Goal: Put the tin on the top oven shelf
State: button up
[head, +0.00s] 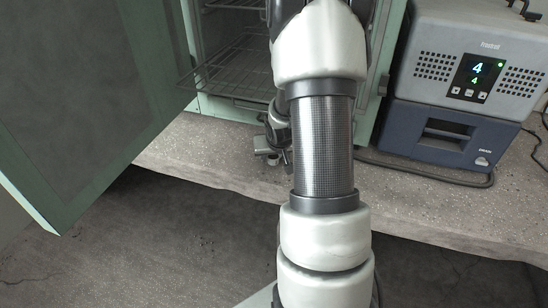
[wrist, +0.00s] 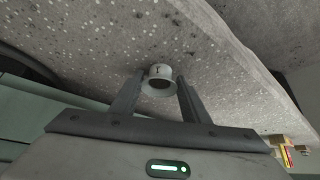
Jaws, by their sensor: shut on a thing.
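The tin (wrist: 160,72) is a small pale cylinder with a dark mark on its side and a dark round end, seen in the wrist view. My gripper (wrist: 158,88) is shut on it, with one finger on each side near the tips. The speckled bench lies behind the tin in this view; I cannot tell the gap between them. The green oven (head: 200,105) stands on the bench in the head view with its door open. Wire shelves show inside it, and a lower rack (head: 225,80) sticks out.
The open oven door (head: 85,85) swings out to the left, over the bench's front edge. A grey and blue instrument (head: 455,85) with a lit display stands right of the oven. A dark cable (head: 425,172) runs along the bench (head: 215,165) in front of it.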

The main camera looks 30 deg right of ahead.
jog(key=o, duration=0.6)
jog(key=shift+f, duration=0.15)
jog(key=o, duration=0.4)
jog(key=shift+o, duration=0.2)
